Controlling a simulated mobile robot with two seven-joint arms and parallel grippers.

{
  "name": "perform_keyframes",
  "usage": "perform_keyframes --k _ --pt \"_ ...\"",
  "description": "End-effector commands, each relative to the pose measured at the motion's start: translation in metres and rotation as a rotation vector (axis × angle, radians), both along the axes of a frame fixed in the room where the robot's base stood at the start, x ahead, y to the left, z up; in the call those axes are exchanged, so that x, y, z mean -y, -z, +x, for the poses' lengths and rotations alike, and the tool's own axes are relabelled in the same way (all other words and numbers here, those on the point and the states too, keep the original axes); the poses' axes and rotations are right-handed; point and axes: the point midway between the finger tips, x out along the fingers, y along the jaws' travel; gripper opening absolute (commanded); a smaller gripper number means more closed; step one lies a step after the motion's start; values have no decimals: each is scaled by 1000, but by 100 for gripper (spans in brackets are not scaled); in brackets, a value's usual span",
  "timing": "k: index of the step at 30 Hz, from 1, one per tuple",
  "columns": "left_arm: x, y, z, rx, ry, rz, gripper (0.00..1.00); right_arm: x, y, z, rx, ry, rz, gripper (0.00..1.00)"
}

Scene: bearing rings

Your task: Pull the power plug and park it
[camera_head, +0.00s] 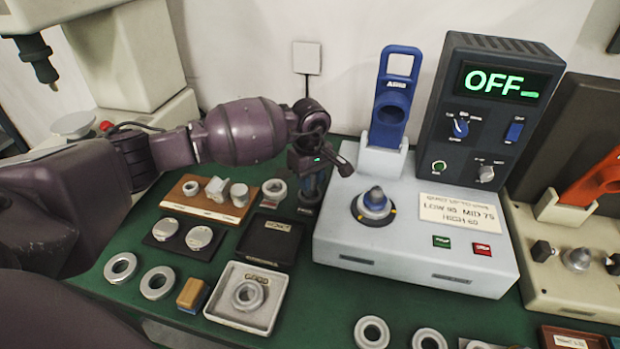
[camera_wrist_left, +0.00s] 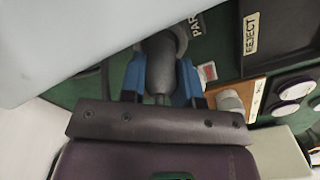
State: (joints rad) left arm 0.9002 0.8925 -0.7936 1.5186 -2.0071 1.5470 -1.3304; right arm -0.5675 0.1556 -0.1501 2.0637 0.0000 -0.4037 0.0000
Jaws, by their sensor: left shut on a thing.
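My left gripper (camera_head: 311,188) points down beside the left side of the white heater unit (camera_head: 420,236). In the left wrist view its blue fingers (camera_wrist_left: 161,82) are shut on a dark grey rounded body, which looks like the plug (camera_wrist_left: 160,62). The PARK label (camera_wrist_left: 196,24) lies just past the fingertips, partly cut off by the plug and fingers. In the head view the plug is largely hidden by the gripper, and I cannot tell whether it touches a holder. The black control box's display (camera_head: 503,82) reads OFF. My right gripper is not in view.
A white wall plate (camera_head: 306,57) with a cable is behind my gripper. Left of it are a wooden block (camera_head: 198,209) with metal parts, a black REJECT tray (camera_head: 270,239) and a white tray (camera_head: 226,314) with a ring. Loose rings lie on the green mat. A blue tool (camera_head: 391,105) stands behind.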

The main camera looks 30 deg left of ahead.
Motion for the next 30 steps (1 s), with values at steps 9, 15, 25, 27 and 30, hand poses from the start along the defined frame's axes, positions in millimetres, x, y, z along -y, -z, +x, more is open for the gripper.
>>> perform_keyframes --k 9,15,25,27,30 --pt "0 0 0 1 0 0 5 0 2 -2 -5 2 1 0" --pt "0 0 0 1 0 0 5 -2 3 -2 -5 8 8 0" --pt "0 0 0 1 0 0 5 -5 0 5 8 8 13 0" --pt "0 1 0 1 0 0 5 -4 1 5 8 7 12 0" --pt "0 3 0 0 0 0 5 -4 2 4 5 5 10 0"
